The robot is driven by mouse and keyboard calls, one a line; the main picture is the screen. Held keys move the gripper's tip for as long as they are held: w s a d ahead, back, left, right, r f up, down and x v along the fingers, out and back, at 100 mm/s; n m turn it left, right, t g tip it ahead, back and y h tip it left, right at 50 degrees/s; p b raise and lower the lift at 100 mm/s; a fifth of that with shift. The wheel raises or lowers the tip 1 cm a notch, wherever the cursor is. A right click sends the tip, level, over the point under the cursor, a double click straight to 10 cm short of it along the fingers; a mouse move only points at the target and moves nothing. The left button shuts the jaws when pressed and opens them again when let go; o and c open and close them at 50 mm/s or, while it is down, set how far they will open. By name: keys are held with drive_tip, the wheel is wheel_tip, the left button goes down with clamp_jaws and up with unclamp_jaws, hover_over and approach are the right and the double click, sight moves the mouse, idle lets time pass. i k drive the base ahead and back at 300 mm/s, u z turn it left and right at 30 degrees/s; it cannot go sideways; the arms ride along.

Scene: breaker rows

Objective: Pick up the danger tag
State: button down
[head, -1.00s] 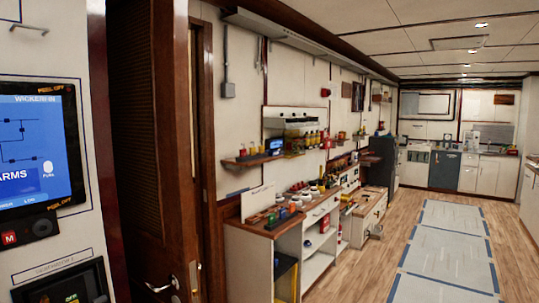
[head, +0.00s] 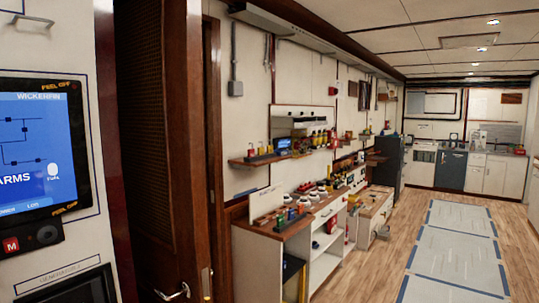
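I cannot make out a danger tag for certain in the head view. Small red, yellow and dark items (head: 293,217) stand on the near workbench (head: 268,230), too small to tell apart. More small coloured items line the wall shelf (head: 262,160) above it. My gripper is not in view.
A control panel with a blue screen (head: 38,150) is close at the left. A dark wooden door (head: 160,150) with a metal handle (head: 172,292) stands open beside it. Wooden floor with taped grey mats (head: 455,245) lies clear at right. Cabinets (head: 495,175) stand at the far end.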

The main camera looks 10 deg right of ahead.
sight(251, 153)
drive_tip(key=u, duration=0.05)
drive_tip(key=i, duration=1)
drive_tip(key=z, duration=1.1)
drive_tip(key=i, duration=1.75)
